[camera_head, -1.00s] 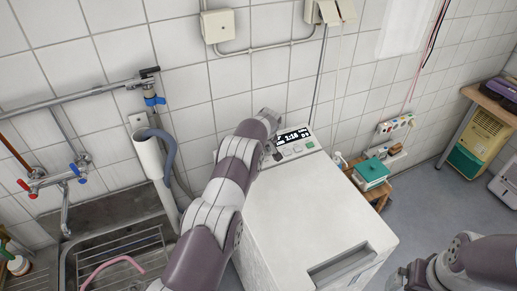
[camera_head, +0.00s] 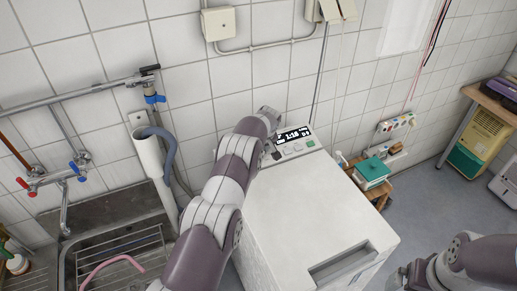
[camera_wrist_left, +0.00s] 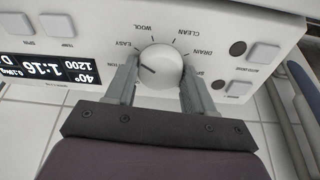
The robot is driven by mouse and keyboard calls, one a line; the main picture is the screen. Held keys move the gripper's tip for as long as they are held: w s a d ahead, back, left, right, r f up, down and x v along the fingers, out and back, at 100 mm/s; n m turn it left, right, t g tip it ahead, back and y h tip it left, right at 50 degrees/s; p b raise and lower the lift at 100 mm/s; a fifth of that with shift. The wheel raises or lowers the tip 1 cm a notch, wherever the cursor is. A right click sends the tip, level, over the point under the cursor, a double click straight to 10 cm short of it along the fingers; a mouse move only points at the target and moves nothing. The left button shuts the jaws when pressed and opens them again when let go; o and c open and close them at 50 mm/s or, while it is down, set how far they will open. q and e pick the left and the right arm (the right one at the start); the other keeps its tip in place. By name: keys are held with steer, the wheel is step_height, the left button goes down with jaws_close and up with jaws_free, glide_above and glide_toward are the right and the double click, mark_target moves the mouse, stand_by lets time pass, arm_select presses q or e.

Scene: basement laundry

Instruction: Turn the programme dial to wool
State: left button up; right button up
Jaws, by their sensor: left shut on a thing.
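The programme dial (camera_wrist_left: 160,67) is a round white knob on the washing machine's panel, seen upside down in the left wrist view. Its dark mark points left, toward the partly hidden cotton label and below the easy label (camera_wrist_left: 123,46). The wool label (camera_wrist_left: 142,27) lies further round, above the dial. My left gripper (camera_wrist_left: 158,82) is shut on the dial, one finger on each side. In the head view my left arm hides the dial. My right gripper (camera_head: 404,275) is at the lower right, away from the machine, its fingers unclear.
The white washing machine (camera_head: 305,215) has a lit display (camera_head: 292,135) reading 1:16. A sink (camera_head: 120,262) with a rack is at left, with a standing grey pipe and hose (camera_head: 150,155) beside my arm. A stool (camera_head: 378,186) with a teal box stands right of the machine.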

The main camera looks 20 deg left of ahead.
arm_select(q)
steer(key=shift+f+m+b, duration=0.15)
steer(key=shift+m+b, duration=0.95)
steer(key=shift+b, duration=0.4)
steer(key=shift+m+b, duration=0.95)
steer(key=shift+m, duration=0.55)
steer(key=shift+w+r+m+h+b, duration=0.1)
steer(key=shift+r+m+h+b, duration=0.1)
steer(key=shift+m, duration=0.35)
steer(key=shift+r+m+h+b, duration=0.1)
steer(key=shift+m+h, duration=0.1)
steer(key=shift+m, duration=0.35)
steer(key=o, duration=1)
steer(key=shift+o, duration=0.2)
